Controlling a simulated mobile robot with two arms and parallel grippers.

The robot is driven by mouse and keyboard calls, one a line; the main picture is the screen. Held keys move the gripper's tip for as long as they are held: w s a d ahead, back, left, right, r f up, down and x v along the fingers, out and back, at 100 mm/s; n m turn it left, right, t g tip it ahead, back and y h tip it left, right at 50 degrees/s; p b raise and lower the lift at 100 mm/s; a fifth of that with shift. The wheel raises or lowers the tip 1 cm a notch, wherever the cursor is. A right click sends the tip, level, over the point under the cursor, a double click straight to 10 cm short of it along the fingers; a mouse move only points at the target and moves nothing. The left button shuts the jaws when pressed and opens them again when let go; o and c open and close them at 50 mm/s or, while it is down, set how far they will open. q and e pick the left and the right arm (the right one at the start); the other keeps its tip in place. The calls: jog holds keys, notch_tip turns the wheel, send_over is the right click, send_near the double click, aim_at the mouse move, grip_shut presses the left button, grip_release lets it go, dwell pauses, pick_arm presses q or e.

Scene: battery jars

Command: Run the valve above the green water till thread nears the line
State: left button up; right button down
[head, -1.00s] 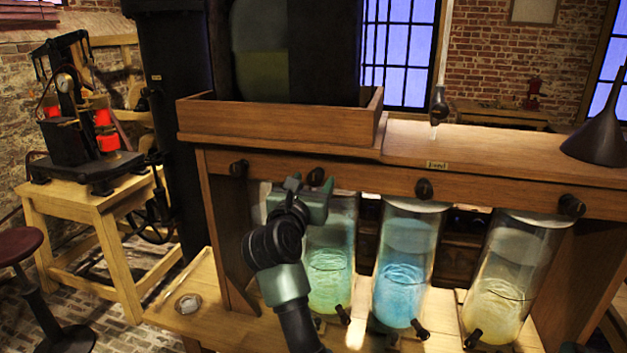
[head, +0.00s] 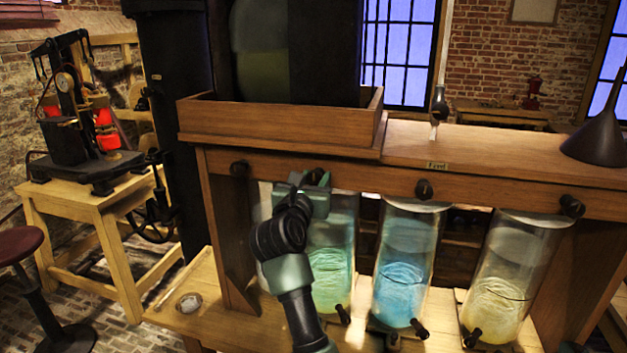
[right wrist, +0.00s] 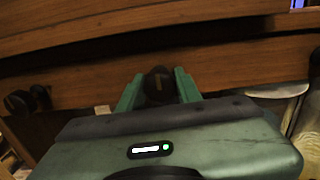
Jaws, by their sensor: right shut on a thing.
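My right gripper (head: 314,183) is up against the wooden beam, shut on the dark valve knob (right wrist: 160,86) above the green water. A thin dark line runs around the glass; the thread is too small to tell. My left gripper is not in view.
A jar of blue water (head: 402,285) and a jar of yellowish water (head: 495,300) stand to the right, with valve knobs (head: 424,189) above them. A dark funnel (head: 597,138) sits on the shelf. A wooden stand with an apparatus (head: 85,150) is at left.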

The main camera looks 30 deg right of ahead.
jog(key=n+p, duration=0.4)
jog(key=p, duration=0.1)
jog(key=n+p, duration=0.1)
jog(key=p, duration=0.2)
jog(key=shift+r+n, duration=0.25)
jog(key=shift+n, duration=0.15)
jog(key=shift+f+n+p, duration=0.1)
jog(key=shift+n+p, duration=0.2)
jog(key=shift+p, duration=0.05)
jog(key=shift+f, duration=0.15)
jog(key=n+p, duration=0.2)
jog(key=p, duration=0.1)
jog(key=shift+r, duration=0.25)
jog(key=shift+f+n+p, duration=0.25)
jog(key=shift+n+p, duration=0.35)
jog(key=shift+n, duration=0.1)
